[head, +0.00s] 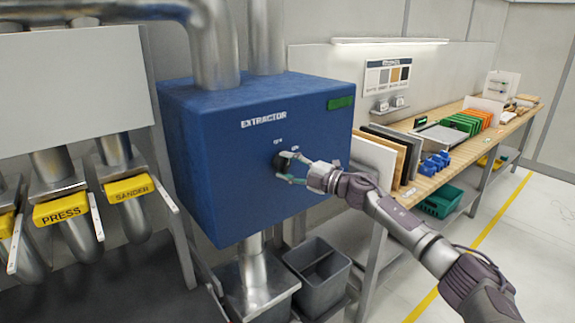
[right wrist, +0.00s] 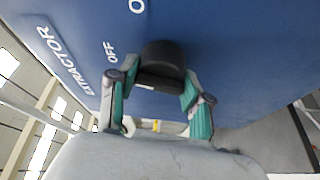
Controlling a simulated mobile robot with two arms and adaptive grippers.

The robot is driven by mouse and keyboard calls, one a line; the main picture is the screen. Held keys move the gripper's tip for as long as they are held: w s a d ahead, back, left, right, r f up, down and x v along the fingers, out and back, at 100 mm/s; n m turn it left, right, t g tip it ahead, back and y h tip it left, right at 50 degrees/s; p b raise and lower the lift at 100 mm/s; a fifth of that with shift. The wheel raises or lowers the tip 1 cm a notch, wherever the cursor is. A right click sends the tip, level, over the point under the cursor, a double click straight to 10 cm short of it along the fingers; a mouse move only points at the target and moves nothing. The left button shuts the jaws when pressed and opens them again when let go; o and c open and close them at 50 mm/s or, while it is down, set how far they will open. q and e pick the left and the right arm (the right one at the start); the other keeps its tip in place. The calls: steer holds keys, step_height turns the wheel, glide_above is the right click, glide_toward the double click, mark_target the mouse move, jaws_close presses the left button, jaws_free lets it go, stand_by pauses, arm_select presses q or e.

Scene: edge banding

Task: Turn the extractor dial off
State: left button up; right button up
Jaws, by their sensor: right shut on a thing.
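The blue extractor box (head: 225,175) hangs at the centre of the head view, with white "EXTRACTOR" lettering on its front. A black round dial (head: 281,162) sits on that front, below small white markings. My right gripper (head: 288,168) is at the dial, its fingers around it. In the right wrist view the dial (right wrist: 162,66) lies between the two green-padded fingertips (right wrist: 160,85), shut on its sides. The word "OFF" (right wrist: 110,52) shows left of the dial, and part of another marking above it. Where the dial points is not clear. My left gripper is not in view.
Metal ducts run above and below the box. Yellow "PRESS" (head: 60,209) and "SANDER" (head: 129,189) gates stand at left. A grey bin (head: 318,275) is below. A wooden bench (head: 440,175) with panels and blue clamps stands close at right.

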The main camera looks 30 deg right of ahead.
steer(key=shift+n+g+p, duration=0.4)
steer(key=shift+n+g, duration=0.1)
steer(key=shift+n, duration=0.6)
steer(key=o, duration=1.2)
steer(key=shift+s, duration=0.1)
steer(key=shift+v, duration=5.95)
